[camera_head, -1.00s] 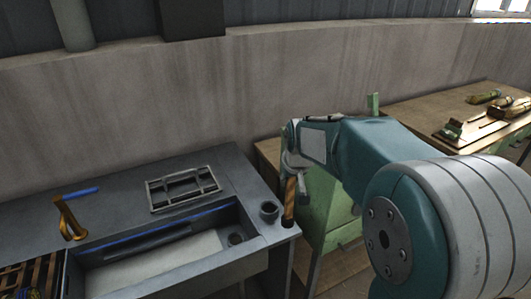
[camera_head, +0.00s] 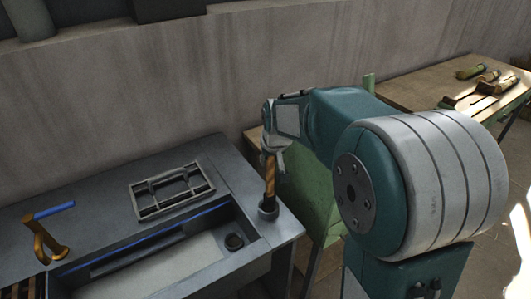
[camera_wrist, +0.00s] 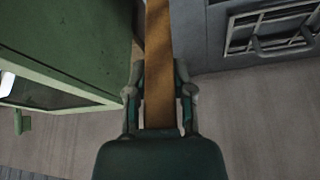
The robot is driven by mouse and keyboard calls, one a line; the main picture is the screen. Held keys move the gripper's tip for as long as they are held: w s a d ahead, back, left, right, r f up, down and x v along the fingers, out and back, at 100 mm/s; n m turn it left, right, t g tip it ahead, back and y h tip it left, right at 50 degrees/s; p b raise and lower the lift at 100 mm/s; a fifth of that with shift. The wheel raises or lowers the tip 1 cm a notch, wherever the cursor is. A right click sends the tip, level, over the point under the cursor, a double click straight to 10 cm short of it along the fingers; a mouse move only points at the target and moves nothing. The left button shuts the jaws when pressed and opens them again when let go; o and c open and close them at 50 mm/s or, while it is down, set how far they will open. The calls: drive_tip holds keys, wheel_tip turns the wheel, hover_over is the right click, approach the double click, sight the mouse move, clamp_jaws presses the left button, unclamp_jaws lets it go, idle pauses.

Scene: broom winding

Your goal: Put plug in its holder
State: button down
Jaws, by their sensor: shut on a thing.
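The holder (camera_head: 268,213) is a small dark grey cup on the counter, right of the sink. The plug's lower end is at the cup's mouth and looks at least partly inside; how deep I cannot tell. In the wrist view the plug (camera_wrist: 158,50) runs between the two fingers of my gripper (camera_wrist: 158,90); its far end is out of frame.
The sink (camera_head: 165,265) with a round drain (camera_head: 234,241) lies left of the holder. A metal rack (camera_head: 172,190) lies behind it. A brass tap with blue handle (camera_head: 45,235) is at left. A green cabinet (camera_head: 318,195) stands close on the right.

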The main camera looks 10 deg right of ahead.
sight(268, 173)
wheel_tip(268, 173, down, 3)
drive_tip(key=shift+r, duration=0.1)
drive_tip(key=shift+a+f, duration=0.35)
drive_tip(key=shift+f, duration=0.2)
drive_tip(key=shift+d, duration=0.25)
idle(0.7)
drive_tip(key=shift+f, duration=0.55)
drive_tip(key=c, duration=0.8)
unclamp_jaws()
drive_tip(key=shift+o, duration=0.2)
